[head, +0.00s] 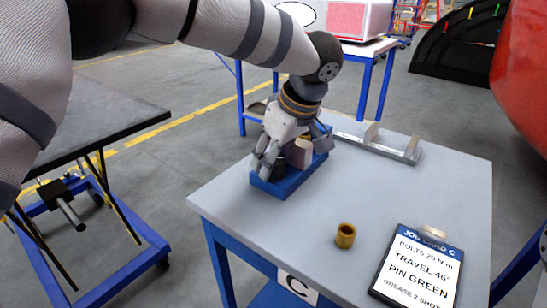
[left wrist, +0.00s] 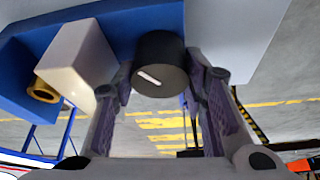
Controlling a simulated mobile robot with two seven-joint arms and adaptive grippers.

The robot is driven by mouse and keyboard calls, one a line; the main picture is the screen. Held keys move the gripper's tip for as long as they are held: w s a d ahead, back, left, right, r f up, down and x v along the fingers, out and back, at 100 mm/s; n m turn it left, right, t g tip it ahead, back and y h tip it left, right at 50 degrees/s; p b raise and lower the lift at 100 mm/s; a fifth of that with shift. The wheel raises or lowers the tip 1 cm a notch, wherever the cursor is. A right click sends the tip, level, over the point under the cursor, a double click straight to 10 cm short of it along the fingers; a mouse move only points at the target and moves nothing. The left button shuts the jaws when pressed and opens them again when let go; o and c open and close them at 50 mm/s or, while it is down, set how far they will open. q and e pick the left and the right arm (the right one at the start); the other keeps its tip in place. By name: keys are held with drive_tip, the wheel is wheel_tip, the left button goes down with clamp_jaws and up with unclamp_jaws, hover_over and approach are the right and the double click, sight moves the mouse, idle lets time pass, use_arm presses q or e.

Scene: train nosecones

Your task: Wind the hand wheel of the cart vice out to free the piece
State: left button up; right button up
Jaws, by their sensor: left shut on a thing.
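The blue cart vice (head: 292,184) sits at the near-left edge of the grey cart top (head: 400,190). Its pale block-shaped jaw (head: 299,154) also shows in the left wrist view (left wrist: 78,62). A brass piece (left wrist: 42,91) shows beside the jaw, mostly hidden behind it. The hand wheel is a dark round knob (left wrist: 158,68) with a white mark on its face, at the vice's end. My left gripper (head: 266,166) reaches down over that end and is shut on the hand wheel, one finger on each side. My right gripper is not in view.
A loose brass bush (head: 345,236) stands on the cart top, with a job card clipboard (head: 419,270) to its right. A grey rack (head: 385,146) lies along the back edge. The middle of the top is clear. A dark-topped trolley (head: 95,115) stands at left.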

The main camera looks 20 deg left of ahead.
use_arm(q)
drive_tip(key=n+g, duration=0.1)
drive_tip(key=n, duration=0.3)
drive_tip(key=shift+f+g+b, duration=0.15)
drive_tip(key=shift+g+b, duration=0.15)
drive_tip(key=shift+g, duration=0.1)
drive_tip(key=n+g, duration=0.1)
drive_tip(key=n, duration=0.2)
drive_tip(key=shift+y+b, duration=0.3)
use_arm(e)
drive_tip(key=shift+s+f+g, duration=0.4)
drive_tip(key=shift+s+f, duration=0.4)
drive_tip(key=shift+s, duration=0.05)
use_arm(q)
drive_tip(key=shift+a, duration=0.15)
drive_tip(key=o, duration=0.9)
drive_tip(key=shift+r, duration=0.2)
